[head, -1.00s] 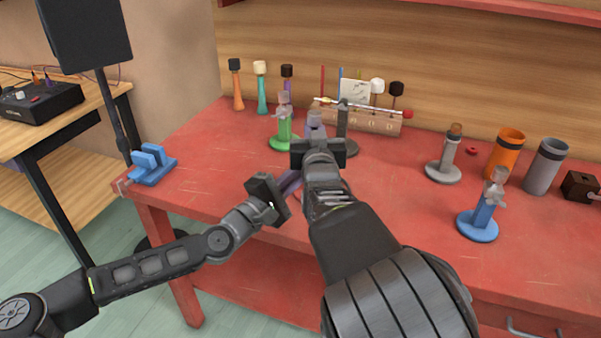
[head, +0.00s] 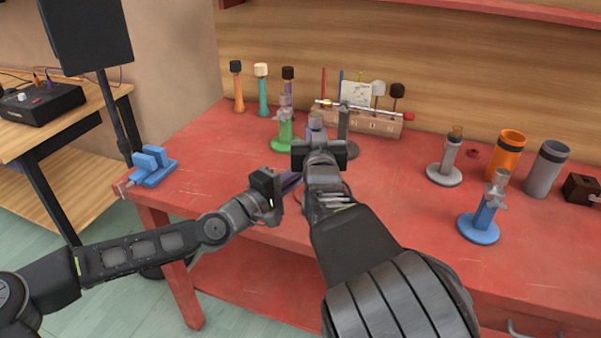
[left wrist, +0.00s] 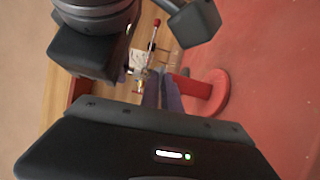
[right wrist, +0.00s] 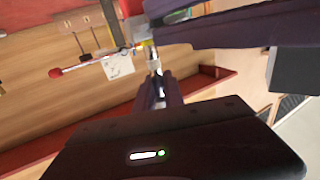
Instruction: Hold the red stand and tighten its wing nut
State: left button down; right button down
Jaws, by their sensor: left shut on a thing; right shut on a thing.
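The red stand (left wrist: 218,92) shows in the left wrist view, its round base on the red table and its post running to my left gripper. In the head view it is hidden behind my right arm. My left gripper (left wrist: 165,82) has its purple fingers shut on the post; in the head view it is left of the right hand (head: 291,180). My right gripper (head: 316,122) is above the stand, its fingers shut at the stand's top. In the right wrist view a small pale metallic piece, apparently the wing nut (right wrist: 155,64), is at its fingertips (right wrist: 157,76).
A green stand (head: 284,132) and a dark stand (head: 344,130) are close behind the right gripper. A wooden rack (head: 372,122) with a mallet lies behind them. A grey stand (head: 445,165), blue stand (head: 482,222) and orange cup (head: 508,155) are at right.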

pick_arm(q)
jog(key=c, duration=1.6)
grip_release()
jog(key=v, duration=1.2)
pick_arm(e)
jog(key=c, duration=1.4)
grip_release()
jog(key=shift+o, duration=0.2)
